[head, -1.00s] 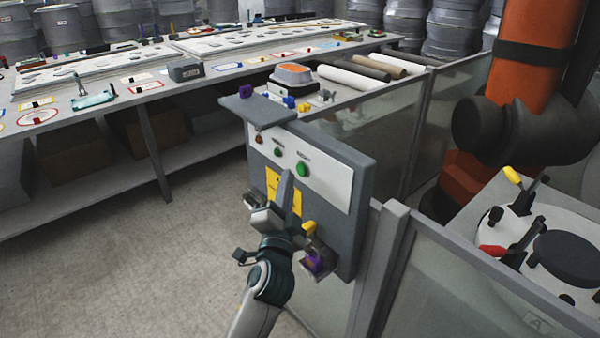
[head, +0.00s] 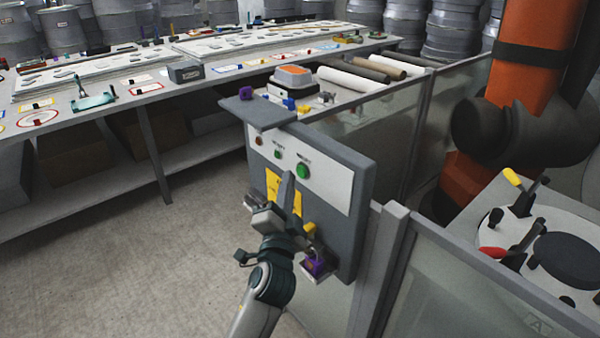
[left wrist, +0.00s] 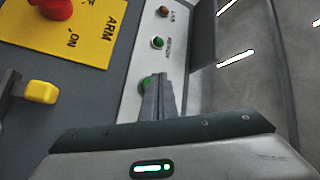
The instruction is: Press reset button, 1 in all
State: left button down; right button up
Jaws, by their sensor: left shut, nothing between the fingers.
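A grey control box with a white panel (head: 335,182) stands in the middle of the head view. The panel carries a larger green button (head: 302,170), a smaller green one (head: 278,154) and a small orange-red one (head: 259,141). The label over the larger green button looks like RESET but is blurred. My left gripper (head: 289,174) is shut and empty, with its fingertips in front of the panel, just left of that button. In the left wrist view the fingers (left wrist: 158,78) partly cover the larger green button (left wrist: 145,84); contact cannot be told. My right gripper is out of view.
A grey ledge (head: 258,112) juts from the box top. Below the buttons are yellow labels, a yellow handle (head: 309,229) and a purple padlock (head: 316,264). Glass fencing (head: 480,285) runs right; floor left is clear.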

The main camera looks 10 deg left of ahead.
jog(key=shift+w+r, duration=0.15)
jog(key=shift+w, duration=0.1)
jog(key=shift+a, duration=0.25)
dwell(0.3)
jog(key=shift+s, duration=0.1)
pick_arm(q)
jog(key=shift+w, duration=0.1)
jog(key=shift+w+d, duration=0.25)
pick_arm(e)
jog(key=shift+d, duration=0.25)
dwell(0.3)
